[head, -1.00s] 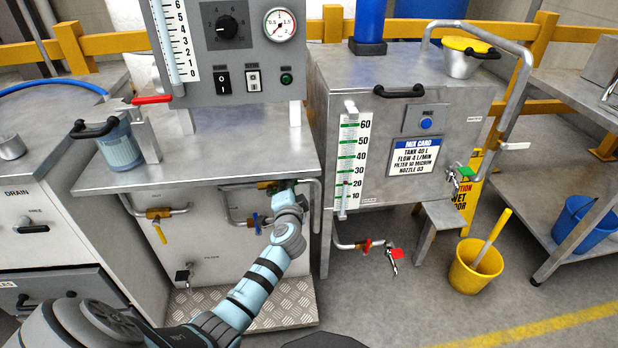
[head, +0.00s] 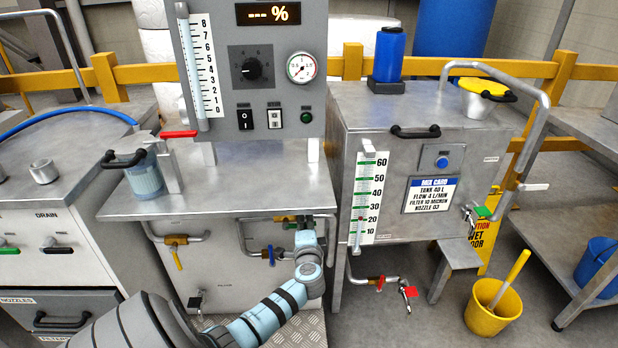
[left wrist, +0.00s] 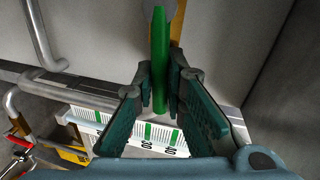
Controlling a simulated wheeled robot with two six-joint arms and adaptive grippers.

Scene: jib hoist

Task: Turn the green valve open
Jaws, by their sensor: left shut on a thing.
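The green valve handle (left wrist: 160,50) is a long green lever that stands between my left fingers in the left wrist view. My left gripper (left wrist: 161,88) is shut on this handle, with one finger on each side. In the head view my left gripper (head: 304,238) is at the right end of the pipes under the control bench, and it mostly hides the green valve. The brass valve body there shows only in part. My right gripper is not in view.
A blue-handled valve (head: 270,254) sits close left of my gripper, and a yellow-handled valve (head: 176,246) further left. The steel tank (head: 350,150) stands to the right, with a red-handled valve (head: 381,283) below it. The bench top (head: 240,185) overhangs the pipes.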

